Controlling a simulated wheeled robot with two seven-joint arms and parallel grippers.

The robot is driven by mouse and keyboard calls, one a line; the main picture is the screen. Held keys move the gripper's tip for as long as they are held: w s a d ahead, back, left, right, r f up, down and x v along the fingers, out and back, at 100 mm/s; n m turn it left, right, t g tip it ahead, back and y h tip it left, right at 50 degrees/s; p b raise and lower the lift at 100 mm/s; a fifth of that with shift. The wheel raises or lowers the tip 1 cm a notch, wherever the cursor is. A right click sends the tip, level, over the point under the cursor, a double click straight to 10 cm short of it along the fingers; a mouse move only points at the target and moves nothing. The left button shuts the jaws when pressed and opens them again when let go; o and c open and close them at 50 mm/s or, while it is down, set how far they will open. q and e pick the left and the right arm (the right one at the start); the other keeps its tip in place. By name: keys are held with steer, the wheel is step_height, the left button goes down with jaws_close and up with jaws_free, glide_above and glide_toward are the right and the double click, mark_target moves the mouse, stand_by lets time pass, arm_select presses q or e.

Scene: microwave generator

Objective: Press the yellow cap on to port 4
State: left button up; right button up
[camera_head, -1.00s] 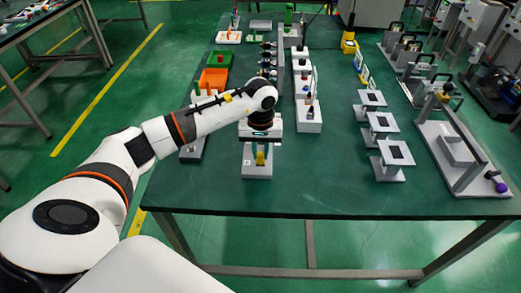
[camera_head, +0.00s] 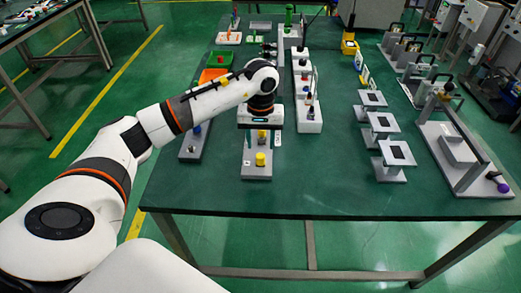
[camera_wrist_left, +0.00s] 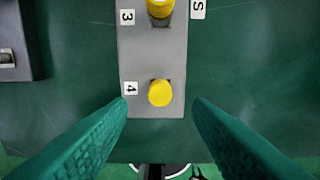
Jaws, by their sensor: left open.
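A yellow cap (camera_head: 260,159) stands upright at the near end of a grey port block (camera_head: 257,171) on the green table. In the left wrist view, this round yellow cap (camera_wrist_left: 160,92) is beside the label 4 (camera_wrist_left: 130,88), at port 4. How deep it sits cannot be told. Another yellow part (camera_wrist_left: 160,8) is beside the label 3 at the top edge. My left gripper (camera_head: 262,139) is above the block and empty. Its green fingers (camera_wrist_left: 160,104) are spread wide on either side, clear of the cap. My right gripper is not in view.
A second grey block (camera_head: 192,150) stands left of the port block. A long white rack (camera_head: 309,116) is behind it to the right. Grey stands (camera_head: 391,172) are further right. The table between the block and the stands is clear.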

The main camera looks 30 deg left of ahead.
arm_select(q)
step_height(320, 180, up, 7)
stand_by(0.3)
steer(key=shift+r, duration=0.1)
